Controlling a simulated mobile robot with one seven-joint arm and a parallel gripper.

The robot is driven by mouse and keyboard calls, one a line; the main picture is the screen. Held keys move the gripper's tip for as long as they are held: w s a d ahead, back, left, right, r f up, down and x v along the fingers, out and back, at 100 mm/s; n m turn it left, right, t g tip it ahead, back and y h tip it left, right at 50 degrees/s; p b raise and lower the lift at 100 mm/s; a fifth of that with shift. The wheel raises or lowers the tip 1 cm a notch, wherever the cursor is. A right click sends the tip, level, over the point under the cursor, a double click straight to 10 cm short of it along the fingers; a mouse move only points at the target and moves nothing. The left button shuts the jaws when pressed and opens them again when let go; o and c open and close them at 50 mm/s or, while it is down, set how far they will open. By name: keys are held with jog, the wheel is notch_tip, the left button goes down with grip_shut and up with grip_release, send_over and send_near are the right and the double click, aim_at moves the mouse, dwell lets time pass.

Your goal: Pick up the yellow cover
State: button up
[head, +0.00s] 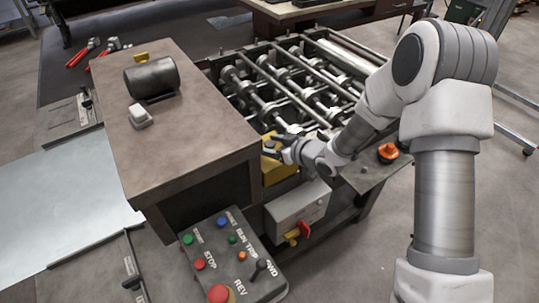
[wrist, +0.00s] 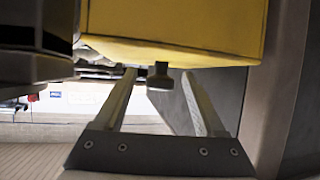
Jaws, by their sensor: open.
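The yellow cover (head: 281,173) sits low at the side of the roller machine, beside the brown-topped cabinet, partly hidden by my gripper. It fills the upper middle of the wrist view (wrist: 180,28). A small dark knob (wrist: 160,76) sticks out from the cover's edge in the wrist view. My gripper (head: 276,146) is at the cover's top in the head view. In the wrist view my gripper (wrist: 160,77) is open, with one finger on each side of the knob and a gap to each. The fingers hold nothing.
The brown cabinet top (head: 190,120) stands close to the left of my gripper. The rollers (head: 300,85) lie behind it. A grey box (head: 297,207) with a red handle and a control panel (head: 232,255) are in front. An orange-red button (head: 388,152) is at right.

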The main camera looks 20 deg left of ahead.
grip_shut()
jog(key=shift+r, duration=0.1)
dwell(1.2)
